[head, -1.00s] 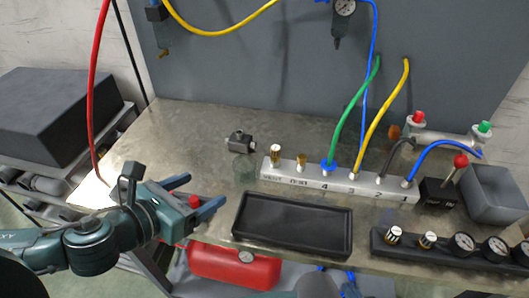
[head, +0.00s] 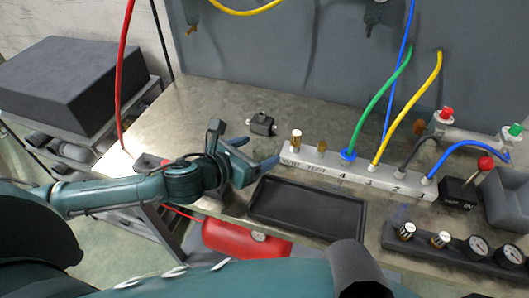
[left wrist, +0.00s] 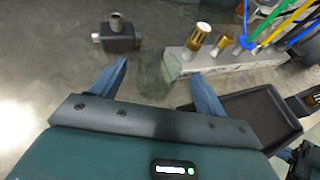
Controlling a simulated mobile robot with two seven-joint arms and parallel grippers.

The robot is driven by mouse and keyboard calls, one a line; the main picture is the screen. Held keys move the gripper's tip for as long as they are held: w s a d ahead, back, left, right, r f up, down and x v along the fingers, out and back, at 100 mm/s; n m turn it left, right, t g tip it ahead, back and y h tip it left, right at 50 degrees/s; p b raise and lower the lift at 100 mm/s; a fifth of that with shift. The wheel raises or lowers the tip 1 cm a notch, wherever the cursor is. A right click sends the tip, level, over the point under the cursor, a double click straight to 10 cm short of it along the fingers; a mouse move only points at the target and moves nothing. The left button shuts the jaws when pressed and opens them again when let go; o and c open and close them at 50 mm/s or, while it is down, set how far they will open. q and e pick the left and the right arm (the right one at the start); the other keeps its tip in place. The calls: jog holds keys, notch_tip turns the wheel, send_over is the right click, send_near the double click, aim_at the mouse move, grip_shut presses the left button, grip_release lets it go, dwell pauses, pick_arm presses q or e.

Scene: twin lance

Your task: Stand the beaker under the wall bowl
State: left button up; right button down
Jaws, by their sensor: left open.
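A clear, greenish glass beaker (left wrist: 155,78) stands on the metal bench, faint against it. In the left wrist view it appears between my left fingertips (left wrist: 158,72), with no clear contact. In the head view my left gripper (head: 259,152) is low over the bench with its jaws apart, and I cannot make out the beaker clearly there. A dark fitting (head: 376,12), possibly the wall bowl, hangs on the grey back panel, cut by the top edge.
A numbered manifold (head: 350,172) with hoses lies right of the gripper. A black tray (head: 308,208) is in front, and a small dark valve block (head: 262,124) behind. A grey bin (head: 510,200) and gauge panel (head: 455,246) are at right. Bench behind the manifold is clear.

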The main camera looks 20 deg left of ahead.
pick_arm(q)
jog(key=shift+x, duration=1)
jog(key=c, duration=1.1)
